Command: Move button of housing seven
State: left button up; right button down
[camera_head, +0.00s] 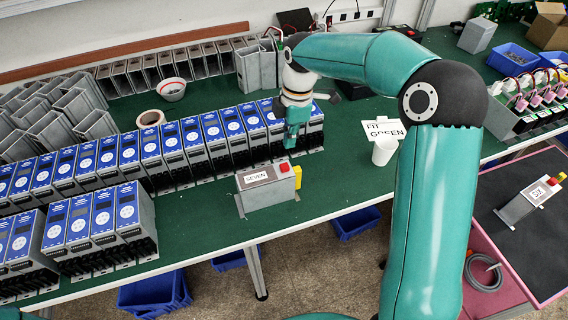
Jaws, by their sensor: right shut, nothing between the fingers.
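A grey housing (262,194) stands near the front edge of the green table, with a white label that seems to read SEVEN. A red button (284,168) sits on its top right, and a yellow part (297,177) is on its right end. My right gripper (290,141) points down above and behind the housing, shut and empty. It looks apart from the red button, but the exact gap is hard to judge. My left gripper is not in view.
Rows of blue-fronted units (128,150) fill the table's left and middle. A white cup (384,151) and a paper sign (378,130) stand to the right. Another housing (522,204), labelled SIX, sits on a pink-edged cart (500,262). Table between cup and housing is clear.

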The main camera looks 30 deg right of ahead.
aim_at(287, 164)
jog(key=shift+w+f+b, duration=0.1)
jog(key=shift+f+b, duration=0.2)
jog(key=shift+f, duration=0.15)
jog(key=f+b, duration=0.1)
jog(key=f, duration=0.1)
jog(key=f+b, duration=0.4)
jog(key=shift+a+f, duration=0.1)
jog(key=shift+a, duration=0.25)
jog(key=shift+f+b, duration=0.7)
jog(key=shift+f, duration=0.05)
jog(key=shift+d+r+p, duration=0.15)
jog(key=shift+r+p, duration=0.15)
jog(key=shift+s+d+r+p, duration=0.15)
jog(key=shift+d+r+p, duration=0.1)
jog(key=shift+d, duration=0.25)
jog(key=shift+s+d+r+p, duration=0.15)
jog(key=shift+d+r+p, duration=0.1)
jog(key=shift+d, duration=0.2)
jog(key=shift+s+d, duration=0.1)
jog(key=shift+d, duration=0.35)
jog(key=shift+a+f, duration=0.1)
